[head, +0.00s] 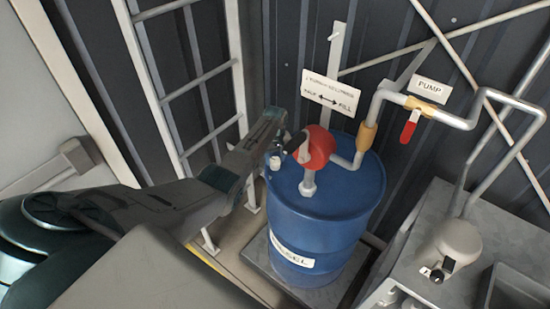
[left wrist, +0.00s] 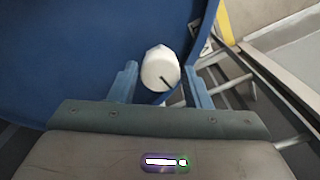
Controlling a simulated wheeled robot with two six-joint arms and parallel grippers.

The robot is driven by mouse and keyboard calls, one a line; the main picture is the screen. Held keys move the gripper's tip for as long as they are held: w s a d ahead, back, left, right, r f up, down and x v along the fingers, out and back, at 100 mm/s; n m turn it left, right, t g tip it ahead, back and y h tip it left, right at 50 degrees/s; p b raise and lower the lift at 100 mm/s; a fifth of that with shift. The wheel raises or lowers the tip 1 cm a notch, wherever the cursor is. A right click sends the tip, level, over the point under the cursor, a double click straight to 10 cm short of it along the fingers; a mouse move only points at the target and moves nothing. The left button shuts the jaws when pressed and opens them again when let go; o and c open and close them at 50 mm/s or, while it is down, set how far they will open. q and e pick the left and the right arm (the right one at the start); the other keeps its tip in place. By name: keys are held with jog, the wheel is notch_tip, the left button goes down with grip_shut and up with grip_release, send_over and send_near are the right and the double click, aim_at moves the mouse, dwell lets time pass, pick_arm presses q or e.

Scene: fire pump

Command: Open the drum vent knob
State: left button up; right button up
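The drum vent knob (left wrist: 160,70) is a white, faceted cap with a dark line on it, at the rim of the blue drum (left wrist: 85,45). In the head view the knob (head: 275,161) shows small at the drum's left edge. My left gripper (left wrist: 165,85) is open, with one finger on each side of the knob in the wrist picture. I cannot tell whether the fingers touch it. In the head view my left gripper (head: 282,148) is over the left side of the drum (head: 330,210). My right gripper is not in view.
A red pump (head: 317,147) stands on the drum top, close to my left gripper. A pipe with a red-handled valve (head: 409,127) runs right to a grey bench (head: 420,225). A ladder (head: 190,85) stands behind my left arm.

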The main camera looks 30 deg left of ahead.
aim_at(275, 160)
pick_arm(q)
jog(key=shift+o, duration=1.1)
jog(key=shift+r, duration=0.15)
notch_tip(275, 160, up, 11)
jog(key=b, duration=0.2)
jog(key=shift+f+b, duration=0.2)
jog(key=shift+b, duration=0.2)
